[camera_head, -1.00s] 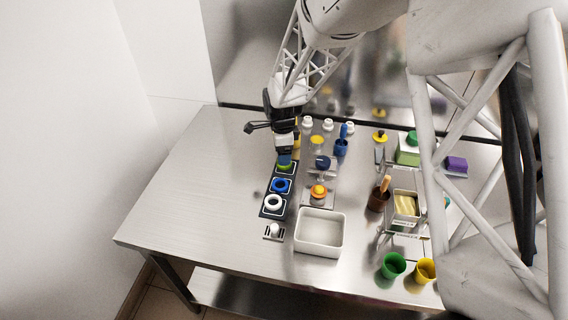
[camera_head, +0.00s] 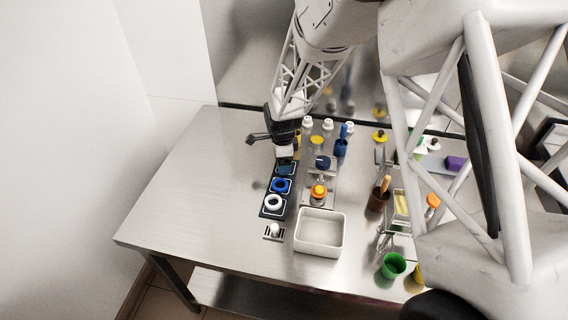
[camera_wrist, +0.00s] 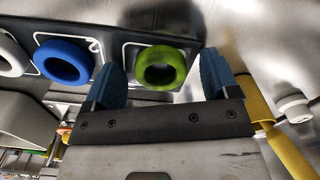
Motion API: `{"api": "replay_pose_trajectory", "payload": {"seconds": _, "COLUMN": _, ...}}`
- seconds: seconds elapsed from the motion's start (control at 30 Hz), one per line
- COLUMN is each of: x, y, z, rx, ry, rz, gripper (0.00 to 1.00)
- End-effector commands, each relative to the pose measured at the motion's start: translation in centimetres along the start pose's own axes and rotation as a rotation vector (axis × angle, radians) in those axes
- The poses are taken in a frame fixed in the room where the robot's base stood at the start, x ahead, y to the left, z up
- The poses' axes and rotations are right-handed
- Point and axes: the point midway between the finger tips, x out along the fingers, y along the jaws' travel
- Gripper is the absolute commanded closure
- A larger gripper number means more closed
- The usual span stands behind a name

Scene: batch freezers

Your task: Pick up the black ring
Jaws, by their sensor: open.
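No ring that is clearly black shows in these frames. A green ring (camera_wrist: 160,52) lies on a dark panel with white outlined squares. It sits between the two blue fingers of my gripper (camera_wrist: 160,60), which is open with a gap on both sides. In the head view my gripper (camera_head: 286,167) is low over the far end of the panel and hides the green ring. A blue ring (camera_head: 281,179) and a white ring (camera_head: 273,195) lie in the nearer squares. The blue ring (camera_wrist: 64,44) and the white ring (camera_wrist: 8,55) are left in the wrist view.
A white bin (camera_head: 319,248) stands right of the panel's near end. A plate with an orange knob (camera_head: 319,190) and a dark blue cap (camera_head: 322,161) lies beside the panel. A brown cup (camera_head: 377,200) and a green cup (camera_head: 392,267) stand farther right. The table's left is clear.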

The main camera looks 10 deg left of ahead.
Motion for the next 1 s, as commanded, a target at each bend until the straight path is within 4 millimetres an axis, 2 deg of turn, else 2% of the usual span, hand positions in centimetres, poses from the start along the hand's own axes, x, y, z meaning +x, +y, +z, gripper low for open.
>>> {"api": "replay_pose_trajectory", "payload": {"seconds": 0.1, "x": 0.0, "y": 0.0, "z": 0.0, "rx": 0.000, "ry": 0.000, "rz": 0.000, "gripper": 0.19}}
{"api": "replay_pose_trajectory", "payload": {"seconds": 0.13, "x": 0.0, "y": 0.0, "z": 0.0, "rx": 0.000, "ry": 0.000, "rz": 0.000, "gripper": 0.22}}
{"api": "replay_pose_trajectory", "payload": {"seconds": 0.47, "x": 0.0, "y": 0.0, "z": 0.0, "rx": 0.000, "ry": 0.000, "rz": 0.000, "gripper": 0.72}}
{"api": "replay_pose_trajectory", "payload": {"seconds": 0.77, "x": -0.2, "y": 0.0, "z": 0.0, "rx": 0.000, "ry": 0.000, "rz": 0.000, "gripper": 0.72}}
{"api": "replay_pose_trajectory", "payload": {"seconds": 1.0, "x": -1.9, "y": 0.0, "z": 0.0, "rx": 0.000, "ry": 0.000, "rz": -0.002, "gripper": 0.72}}
